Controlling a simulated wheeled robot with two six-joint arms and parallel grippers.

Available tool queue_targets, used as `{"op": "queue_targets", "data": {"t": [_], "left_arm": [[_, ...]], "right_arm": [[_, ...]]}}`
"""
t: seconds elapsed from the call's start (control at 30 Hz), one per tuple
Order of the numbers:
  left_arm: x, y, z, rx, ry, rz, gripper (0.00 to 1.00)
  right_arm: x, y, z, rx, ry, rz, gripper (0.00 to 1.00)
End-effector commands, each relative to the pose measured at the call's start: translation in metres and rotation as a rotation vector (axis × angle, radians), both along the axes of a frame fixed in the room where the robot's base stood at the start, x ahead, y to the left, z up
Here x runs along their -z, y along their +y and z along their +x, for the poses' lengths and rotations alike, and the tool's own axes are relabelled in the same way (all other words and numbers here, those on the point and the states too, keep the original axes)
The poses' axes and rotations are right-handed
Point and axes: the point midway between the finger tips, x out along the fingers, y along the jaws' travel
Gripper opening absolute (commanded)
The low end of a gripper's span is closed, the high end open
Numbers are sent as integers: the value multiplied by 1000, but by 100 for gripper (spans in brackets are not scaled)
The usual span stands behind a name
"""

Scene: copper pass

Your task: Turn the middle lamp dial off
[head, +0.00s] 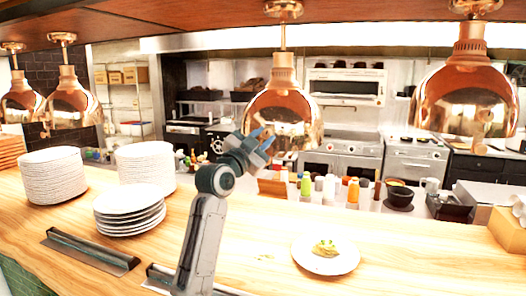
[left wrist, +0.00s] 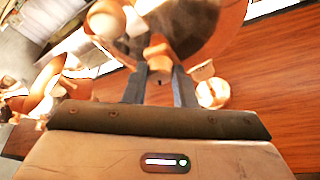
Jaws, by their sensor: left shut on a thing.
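The middle lamp (head: 283,105) is a copper heat lamp hanging over the counter. My left gripper (head: 262,141) is raised to the lower front of its shade. In the left wrist view the two fingers (left wrist: 160,78) close around a small copper dial (left wrist: 157,52) at the lamp shade (left wrist: 185,22). The gripper is shut on this dial. In the head view the gripper largely hides the dial, and its turned position cannot be told. My right gripper is in neither view.
Other copper lamps hang at the right (head: 466,95) and left (head: 72,100). Plate stacks (head: 130,205) stand on the wooden counter (head: 420,255) at the left. A plate with food (head: 325,270) sits right of my arm. Bottles (head: 330,188) stand behind the counter.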

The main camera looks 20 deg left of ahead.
Motion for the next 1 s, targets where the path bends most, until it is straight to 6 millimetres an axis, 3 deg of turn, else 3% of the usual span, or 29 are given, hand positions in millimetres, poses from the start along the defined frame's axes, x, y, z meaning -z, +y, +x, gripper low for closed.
{"op": "queue_targets", "data": {"t": [0.1,0.4,1.0], "left_arm": [[3,1,0,0,-4,112,2],[-1,3,0,0,-11,397,2],[-8,3,0,1,-30,929,2]], "right_arm": [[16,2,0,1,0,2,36],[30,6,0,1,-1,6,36],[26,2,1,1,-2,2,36]]}}
